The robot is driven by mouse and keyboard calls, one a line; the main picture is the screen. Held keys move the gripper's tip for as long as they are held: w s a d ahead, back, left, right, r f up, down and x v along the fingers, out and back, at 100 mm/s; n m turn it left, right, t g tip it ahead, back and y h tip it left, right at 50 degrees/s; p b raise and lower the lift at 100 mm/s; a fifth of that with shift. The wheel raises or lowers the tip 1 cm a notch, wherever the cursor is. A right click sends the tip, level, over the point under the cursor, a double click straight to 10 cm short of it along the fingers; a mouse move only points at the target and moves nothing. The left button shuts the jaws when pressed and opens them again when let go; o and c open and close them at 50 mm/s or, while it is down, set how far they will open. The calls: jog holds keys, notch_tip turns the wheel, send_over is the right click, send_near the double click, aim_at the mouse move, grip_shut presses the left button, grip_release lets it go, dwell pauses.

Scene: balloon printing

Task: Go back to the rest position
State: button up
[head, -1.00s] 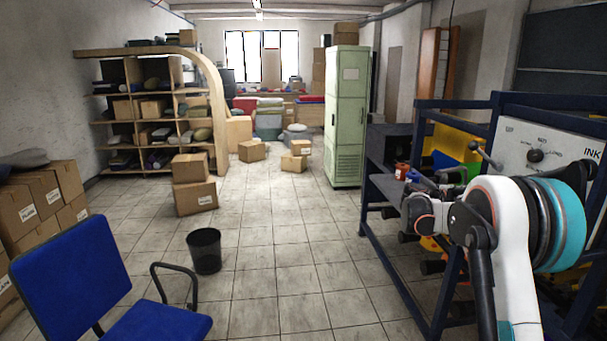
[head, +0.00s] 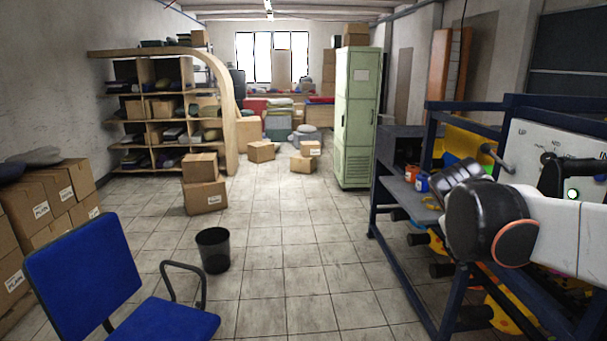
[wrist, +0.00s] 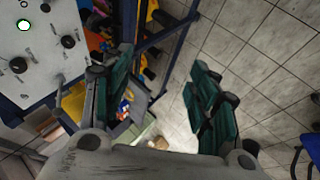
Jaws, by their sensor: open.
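My gripper (wrist: 158,92) is open in the wrist view, with its two dark green fingers wide apart and nothing between them. Floor tiles and part of the machine show beyond it. In the head view my white and black arm reaches in from the right edge, in front of the blue-framed printing machine (head: 404,262). The arm's dark rounded end hides part of the machine, and the fingers are hard to make out there. The machine's white control panel (head: 533,136) stands behind the arm; it also shows in the wrist view (wrist: 30,62).
A blue chair (head: 86,268) and a black bin (head: 213,250) stand at left. A green cabinet (head: 356,115) stands farther back. The middle floor (head: 290,260) is clear.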

jog(key=s+a+f+m+y, duration=0.1)
jog(key=s+a+f+y, duration=0.2)
jog(key=s+a, duration=0.4)
jog(key=s+a+f+m+t+y, duration=0.1)
jog(key=s+a+f+y, duration=0.2)
jog(key=s, duration=0.9)
jog(key=a+f, duration=0.3)
jog(key=a, duration=0.2)
jog(key=shift+a+t, duration=0.15)
jog(key=shift+t, duration=0.15)
